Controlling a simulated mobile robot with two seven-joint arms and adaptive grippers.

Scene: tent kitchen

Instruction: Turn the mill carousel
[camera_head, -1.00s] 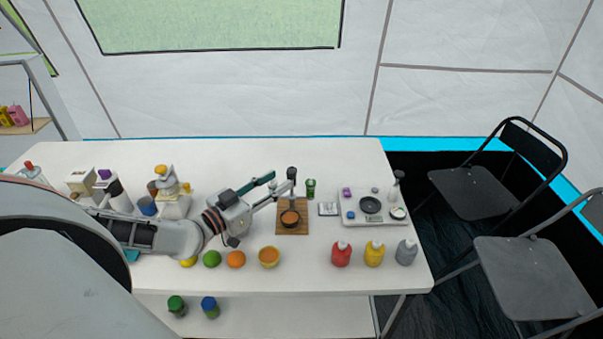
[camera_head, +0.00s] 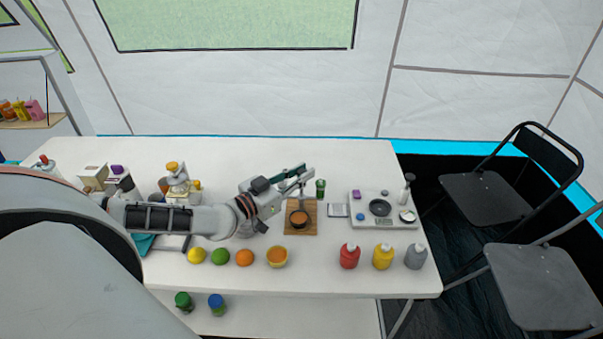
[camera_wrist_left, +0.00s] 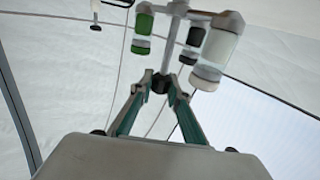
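In the left wrist view the mill carousel (camera_wrist_left: 168,45) shows as a slim grey post with mills around it: a green one (camera_wrist_left: 143,30), a white one (camera_wrist_left: 215,50) and a darker one (camera_wrist_left: 190,45). In the head view a green mill (camera_head: 320,188) shows just right of my left gripper (camera_head: 306,174), whose fingers hide much of the carousel. In the wrist view the left gripper's fingertips (camera_wrist_left: 161,80) sit close together around a dark piece low on the post. Whether they press on it is unclear. My right gripper is out of view.
A pale tray (camera_head: 362,210) stands right. Bottles and a white stand (camera_head: 178,195) are left.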

